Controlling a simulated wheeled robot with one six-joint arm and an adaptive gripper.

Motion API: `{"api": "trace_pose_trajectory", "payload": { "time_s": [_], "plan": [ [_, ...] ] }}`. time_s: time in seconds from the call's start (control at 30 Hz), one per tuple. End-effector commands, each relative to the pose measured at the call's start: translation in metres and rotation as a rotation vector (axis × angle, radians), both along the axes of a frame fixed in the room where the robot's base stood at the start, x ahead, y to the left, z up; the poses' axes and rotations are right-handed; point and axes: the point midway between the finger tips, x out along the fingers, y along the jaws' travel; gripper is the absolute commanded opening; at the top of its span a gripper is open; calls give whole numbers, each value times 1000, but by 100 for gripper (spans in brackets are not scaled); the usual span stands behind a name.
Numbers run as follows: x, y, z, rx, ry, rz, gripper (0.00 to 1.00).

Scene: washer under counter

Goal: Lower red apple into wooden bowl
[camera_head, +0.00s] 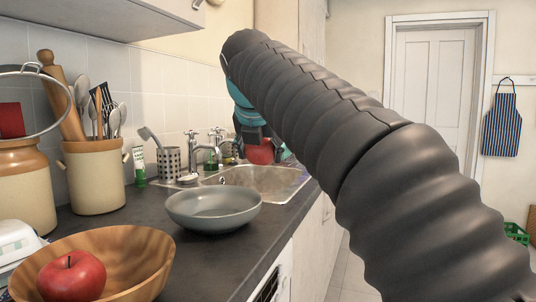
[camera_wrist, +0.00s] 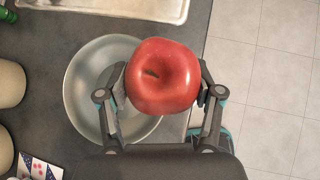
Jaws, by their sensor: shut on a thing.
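My gripper (camera_wrist: 161,90) is shut on a red apple (camera_wrist: 165,72), with one finger on each side of it. In the head view the held apple (camera_head: 261,153) shows near the sink, partly hidden by my gripper and arm. It is in the air above the counter. The wooden bowl (camera_head: 130,245) stands at the front left of the head view, well apart from my gripper. Another red apple (camera_head: 72,277) lies in it. The wooden bowl is not in the wrist view.
A grey-green bowl (camera_head: 213,213) stands on the counter (camera_head: 215,262) between the wooden bowl and the sink (camera_head: 265,180); the wrist view shows it (camera_wrist: 85,90) beneath the held apple. A utensil crock (camera_head: 95,180) and a large jar (camera_head: 22,185) line the wall.

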Motion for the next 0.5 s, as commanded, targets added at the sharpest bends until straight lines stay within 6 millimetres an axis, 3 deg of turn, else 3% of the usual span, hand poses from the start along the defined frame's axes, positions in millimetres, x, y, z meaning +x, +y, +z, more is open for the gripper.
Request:
{"api": "trace_pose_trajectory", "payload": {
  "time_s": [0.5],
  "plan": [
    [-72,52,20,0,-1,6,26]
  ]
}}
